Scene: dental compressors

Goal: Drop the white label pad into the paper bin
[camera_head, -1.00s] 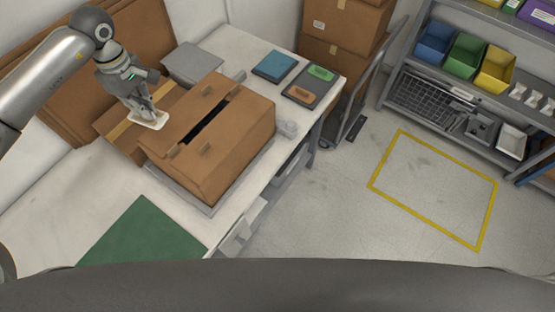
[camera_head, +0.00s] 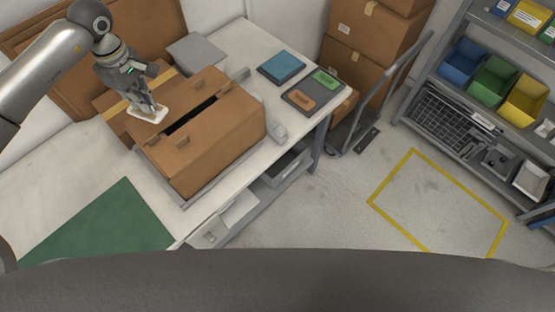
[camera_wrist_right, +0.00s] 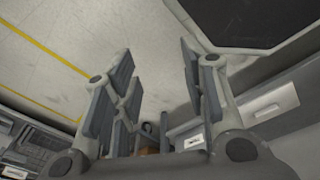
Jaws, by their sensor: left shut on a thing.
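The white label pad (camera_head: 148,115) is in the fingers of my left gripper (camera_head: 147,106), in the head view. The gripper is shut on it. It holds the pad at the far left edge of the slotted brown carton (camera_head: 215,140); I cannot tell whether the pad touches the carton. My right gripper (camera_wrist_right: 155,92) is open and empty in the right wrist view. Blue (camera_head: 463,61), green (camera_head: 493,80) and yellow (camera_head: 523,101) bins stand on the shelf at right. No label shows which is the paper bin.
The white bench (camera_head: 70,165) carries a green mat (camera_head: 105,228), a blue pad (camera_head: 282,66) and a dark tray (camera_head: 312,98) with green and orange pieces. A trolley (camera_head: 375,100) and stacked cartons (camera_head: 372,45) stand behind. The yellow-outlined floor (camera_head: 440,205) is clear.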

